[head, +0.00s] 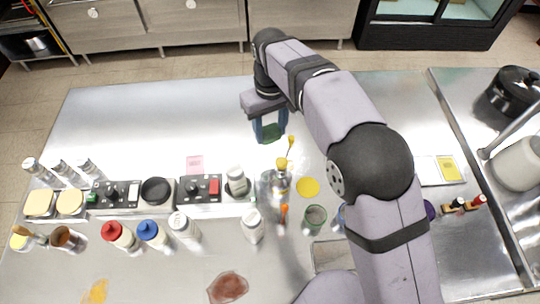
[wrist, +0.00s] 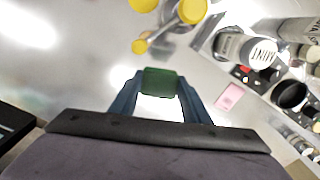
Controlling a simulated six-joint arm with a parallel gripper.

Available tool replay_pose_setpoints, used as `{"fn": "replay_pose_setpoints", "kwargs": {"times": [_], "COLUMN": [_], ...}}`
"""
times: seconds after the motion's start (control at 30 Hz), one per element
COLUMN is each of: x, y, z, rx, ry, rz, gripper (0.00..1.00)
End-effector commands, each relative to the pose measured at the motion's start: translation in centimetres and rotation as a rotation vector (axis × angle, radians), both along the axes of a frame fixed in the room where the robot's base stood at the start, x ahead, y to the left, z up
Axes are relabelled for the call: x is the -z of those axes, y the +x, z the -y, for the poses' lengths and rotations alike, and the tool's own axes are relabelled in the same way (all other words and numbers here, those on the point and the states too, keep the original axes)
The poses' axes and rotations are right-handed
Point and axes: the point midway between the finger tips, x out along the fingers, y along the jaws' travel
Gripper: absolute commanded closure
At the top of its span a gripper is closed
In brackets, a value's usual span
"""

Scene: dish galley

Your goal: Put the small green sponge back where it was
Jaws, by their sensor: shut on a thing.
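The small green sponge (head: 270,131) is held between the blue fingers of my gripper (head: 269,124), above the steel counter (head: 170,115). In the wrist view the sponge (wrist: 160,82) sits between the two fingertips of my gripper (wrist: 160,88), with bare shiny counter around it. I cannot tell exactly how high it is above the surface. A pink flat piece (head: 195,164) lies on the counter to the lower left of my gripper, and it also shows in the wrist view (wrist: 229,97).
A steel container with yellow-tipped utensils (head: 276,184) stands just below my gripper in the head view. A yellow disc (head: 308,187) lies beside it. Red-capped (head: 118,236) and blue-capped (head: 152,235) bottles stand nearer the front. The counter's left back is clear.

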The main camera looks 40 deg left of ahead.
Motion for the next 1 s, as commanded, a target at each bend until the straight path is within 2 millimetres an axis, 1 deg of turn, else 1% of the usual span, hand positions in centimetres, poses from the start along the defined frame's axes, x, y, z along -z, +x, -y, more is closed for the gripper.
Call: {"fn": "replay_pose_setpoints", "kwargs": {"times": [0.13, 0.3, 0.43, 0.5, 0.77, 1.0], "x": [1.2, 3.8, 5.4, 5.9, 6.7, 9.3], "y": [0.0, 0.0, 0.0, 0.0, 0.0, 0.0], "z": [0.1, 0.2, 0.1, 0.1, 0.1, 0.1], "rx": [0.000, 0.000, -0.001, -0.001, -0.001, -0.001], "ry": [-0.004, -0.006, -0.004, -0.003, -0.004, -0.004], "rz": [-0.002, -0.004, -0.002, -0.001, -0.002, -0.002], "gripper": [0.75, 0.75, 0.75, 0.75, 0.75, 0.75]}}
